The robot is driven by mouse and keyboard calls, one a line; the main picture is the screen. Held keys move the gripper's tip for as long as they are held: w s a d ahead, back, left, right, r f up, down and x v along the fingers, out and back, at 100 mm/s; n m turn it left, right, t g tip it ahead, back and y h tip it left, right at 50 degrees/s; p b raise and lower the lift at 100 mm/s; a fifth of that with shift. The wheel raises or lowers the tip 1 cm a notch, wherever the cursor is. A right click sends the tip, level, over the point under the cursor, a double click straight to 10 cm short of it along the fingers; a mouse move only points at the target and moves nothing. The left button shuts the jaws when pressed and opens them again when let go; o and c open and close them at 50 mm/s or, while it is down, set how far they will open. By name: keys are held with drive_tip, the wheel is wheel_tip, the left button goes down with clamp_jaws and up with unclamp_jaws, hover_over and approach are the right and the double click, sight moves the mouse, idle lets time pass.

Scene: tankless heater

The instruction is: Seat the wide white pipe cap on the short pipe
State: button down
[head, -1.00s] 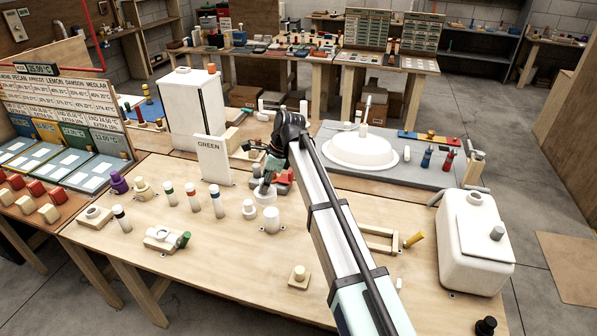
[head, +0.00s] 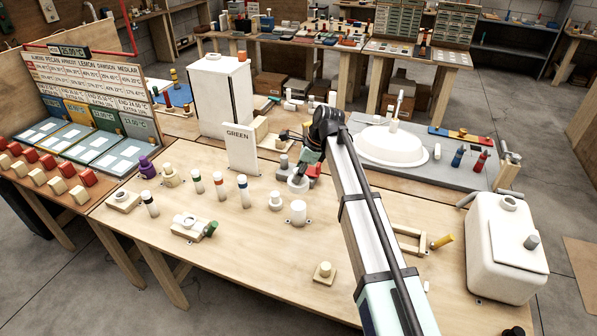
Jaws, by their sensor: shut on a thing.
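The wide white pipe cap (head: 297,186) is in my gripper (head: 301,176), in the middle of the wooden bench. The gripper is shut on it and hides part of it. The cap looks slightly tilted, low over the bench; whether it touches anything is too small to tell. A short white upright pipe (head: 298,213) stands just in front of it, apart from it in the picture. Another white stub with a wider base (head: 276,201) stands to the left. I cannot tell for certain which of these is the short pipe.
A grey cylinder (head: 283,162) and a red object (head: 314,170) are close behind the gripper. A white GREEN sign (head: 240,150) stands to the left, near several banded tubes. A white tank (head: 507,245) is at the right. The bench front is mostly clear.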

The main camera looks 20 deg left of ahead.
sight(308, 182)
drive_tip(key=shift+f+b, duration=0.45)
drive_tip(key=shift+f, duration=2)
drive_tip(key=shift+f, duration=0.2)
drive_tip(key=shift+f, duration=1.5)
drive_tip(key=shift+f+b, duration=0.35)
drive_tip(key=shift+f, duration=1.2)
idle(0.4)
drive_tip(key=c, duration=0.7)
unclamp_jaws()
drive_tip(key=v, duration=1.2)
